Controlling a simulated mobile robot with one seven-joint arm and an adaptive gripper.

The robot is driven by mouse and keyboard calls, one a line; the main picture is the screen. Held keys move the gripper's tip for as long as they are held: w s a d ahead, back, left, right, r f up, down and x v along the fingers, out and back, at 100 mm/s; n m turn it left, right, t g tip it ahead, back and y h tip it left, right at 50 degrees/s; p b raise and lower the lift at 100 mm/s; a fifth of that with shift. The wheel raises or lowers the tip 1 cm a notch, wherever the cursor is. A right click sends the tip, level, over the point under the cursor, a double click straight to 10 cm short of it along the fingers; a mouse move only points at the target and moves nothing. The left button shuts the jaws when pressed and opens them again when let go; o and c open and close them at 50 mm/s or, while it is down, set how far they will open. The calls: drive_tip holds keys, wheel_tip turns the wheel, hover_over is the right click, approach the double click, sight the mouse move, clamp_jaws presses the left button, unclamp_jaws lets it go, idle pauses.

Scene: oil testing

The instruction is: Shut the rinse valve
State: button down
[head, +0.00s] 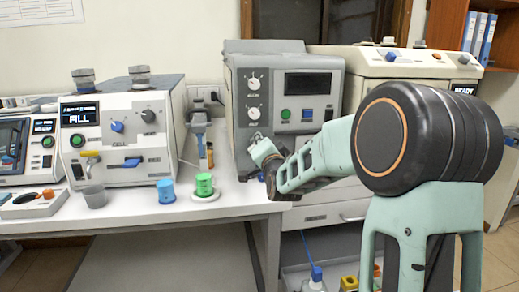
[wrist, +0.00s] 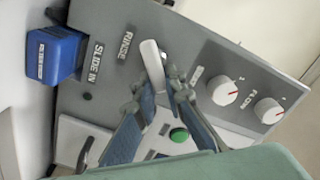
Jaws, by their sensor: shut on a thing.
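The rinse valve is a white lever (wrist: 152,62) beside the RINSE label on the grey machine's front panel. My gripper (wrist: 162,88) is closed around the lever's lower part in the wrist view. The lever's upper end sticks out past the fingertips, and its base is partly hidden by them. In the head view my gripper (head: 258,143) is at the left side of the grey machine (head: 232,100), below its two knobs. There the lever is small and mostly hidden by my gripper.
Two white knobs (wrist: 223,92) and a green button (wrist: 179,135) lie close to my fingers. A blue block (wrist: 55,55) juts out by the SLIDE IN label. A white FILL machine (head: 120,140), a blue cup (head: 165,190) and a green cup (head: 204,185) stand left on the bench.

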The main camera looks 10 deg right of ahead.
drive_tip(key=m+b, duration=0.1)
drive_tip(key=m, duration=0.1)
drive_tip(key=m+b, duration=0.1)
drive_tip(key=shift+d+f+m, duration=0.15)
drive_tip(key=shift+f+m, duration=0.25)
drive_tip(key=shift+f+m+b, duration=0.15)
drive_tip(key=shift+m+b, duration=0.3)
drive_tip(key=shift+m, duration=0.5)
drive_tip(key=shift+f+m+b, duration=0.1)
drive_tip(key=shift+m+b, duration=0.35)
drive_tip(key=shift+m, duration=0.5)
drive_tip(key=c, duration=2)
unclamp_jaws()
drive_tip(key=shift+o, duration=0.2)
drive_tip(key=s, duration=1.2)
drive_tip(key=shift+d, duration=0.1)
